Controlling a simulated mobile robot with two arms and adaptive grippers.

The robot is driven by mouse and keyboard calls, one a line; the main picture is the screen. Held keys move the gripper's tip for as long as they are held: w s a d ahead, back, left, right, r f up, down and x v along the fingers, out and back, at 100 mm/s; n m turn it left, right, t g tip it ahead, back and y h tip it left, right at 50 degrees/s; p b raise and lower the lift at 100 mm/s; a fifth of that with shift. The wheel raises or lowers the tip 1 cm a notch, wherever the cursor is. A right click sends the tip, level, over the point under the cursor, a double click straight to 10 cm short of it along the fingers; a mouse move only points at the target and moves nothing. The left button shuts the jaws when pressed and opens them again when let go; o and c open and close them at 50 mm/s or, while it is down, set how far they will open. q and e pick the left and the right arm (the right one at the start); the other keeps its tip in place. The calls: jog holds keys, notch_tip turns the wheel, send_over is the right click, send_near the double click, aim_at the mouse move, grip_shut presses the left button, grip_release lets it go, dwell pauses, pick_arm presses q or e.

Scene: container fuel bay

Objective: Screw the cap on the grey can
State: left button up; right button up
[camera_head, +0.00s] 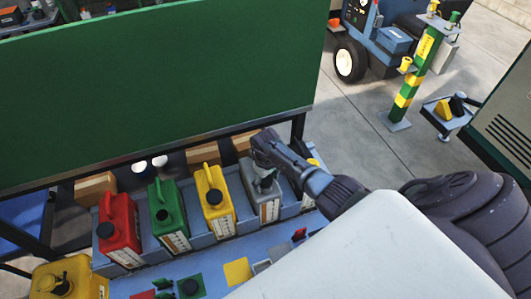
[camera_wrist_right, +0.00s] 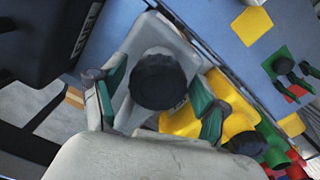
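The grey can (camera_head: 264,204) stands upright in the blue rack, right of the yellow can (camera_head: 216,208). My right gripper (camera_head: 262,160) is above the grey can and hides part of its top. In the right wrist view the grey can (camera_wrist_right: 146,38) shows with a round black cap (camera_wrist_right: 160,80) at its neck. The gripper fingers (camera_wrist_right: 160,98) are spread on both sides of the cap, with small gaps between pads and cap. How far the cap is screwed down cannot be told. My left gripper is not in view.
A red can (camera_head: 118,234) and a green can (camera_head: 165,222) stand further left in the rack. In front lie a yellow square (camera_head: 237,271) and a green square (camera_head: 200,283) with a black cap. A larger yellow can (camera_head: 88,278) stands at the lower left.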

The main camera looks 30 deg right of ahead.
jog(key=shift+o, duration=0.3)
jog(key=shift+w, duration=0.1)
jog(key=n, duration=0.4)
jog(key=shift+w, duration=0.1)
jog(key=n+b, duration=0.1)
jog(key=n, duration=0.4)
jog(key=shift+n, duration=0.3)
jog(key=n+b, duration=0.1)
jog(key=n, duration=0.2)
jog(key=shift+n, duration=0.3)
jog(key=n+b, duration=0.2)
jog(key=n, duration=0.3)
jog(key=n+b, duration=0.2)
jog(key=n, duration=0.4)
jog(key=shift+f+n+b, duration=0.1)
jog(key=shift+n+b, duration=0.2)
jog(key=shift+n, duration=0.1)
jog(key=n+b, duration=0.2)
jog(key=n, duration=0.3)
jog(key=shift+n+b, duration=0.45)
jog(key=shift+n, duration=0.65)
jog(key=shift+r, duration=0.2)
